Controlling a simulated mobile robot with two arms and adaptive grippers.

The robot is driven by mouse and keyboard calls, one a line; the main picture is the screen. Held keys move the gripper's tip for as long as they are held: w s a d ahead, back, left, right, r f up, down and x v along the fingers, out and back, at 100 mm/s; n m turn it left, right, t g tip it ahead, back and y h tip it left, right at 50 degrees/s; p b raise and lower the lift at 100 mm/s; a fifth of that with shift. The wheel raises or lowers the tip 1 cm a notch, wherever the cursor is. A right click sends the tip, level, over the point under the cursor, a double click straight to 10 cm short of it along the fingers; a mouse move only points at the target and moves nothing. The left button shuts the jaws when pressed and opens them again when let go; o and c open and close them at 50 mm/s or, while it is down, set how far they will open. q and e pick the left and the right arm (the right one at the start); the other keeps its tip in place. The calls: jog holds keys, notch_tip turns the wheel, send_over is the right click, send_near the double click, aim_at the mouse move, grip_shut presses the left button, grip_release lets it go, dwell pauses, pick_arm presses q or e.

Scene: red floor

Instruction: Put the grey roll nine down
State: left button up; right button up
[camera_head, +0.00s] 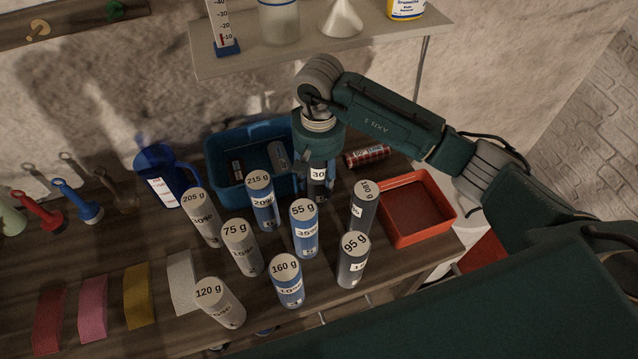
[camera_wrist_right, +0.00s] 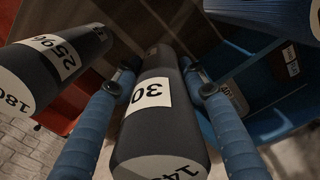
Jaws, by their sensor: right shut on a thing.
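My right gripper (camera_head: 316,168) is shut on a dark grey roll (camera_head: 318,190) with a white "30" label. It holds the roll upright among the others, right of the blue tray. In the right wrist view the roll (camera_wrist_right: 152,115) sits between both blue fingers, its light top reading 14-something. Whether its base touches the table is hidden. Other dark grey rolls, 180 g (camera_head: 362,208) and 95 g (camera_head: 353,262), stand in front and to the right; the 180 g one also shows in the right wrist view (camera_wrist_right: 55,65). My left gripper is not in view.
Blue rolls (camera_head: 303,230) and light grey rolls (camera_head: 240,250) stand close by. A blue tray (camera_head: 222,150) holds some items. A red tray (camera_head: 440,215) is on the right, a red-striped can (camera_head: 367,156) behind. A shelf (camera_head: 240,62) hangs above.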

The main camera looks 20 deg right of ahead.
aim_at(319, 188)
notch_tip(319, 188, down, 3)
jog(key=shift+f+p, duration=0.15)
jog(key=shift+p, duration=0.45)
jog(key=shift+f, duration=0.2)
jog(key=shift+f+b, duration=0.2)
jog(key=shift+b, duration=0.2)
jog(key=o, duration=1.3)
jog(key=shift+c, duration=0.2)
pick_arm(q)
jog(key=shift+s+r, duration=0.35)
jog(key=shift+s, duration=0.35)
pick_arm(e)
jog(key=shift+r, duration=0.15)
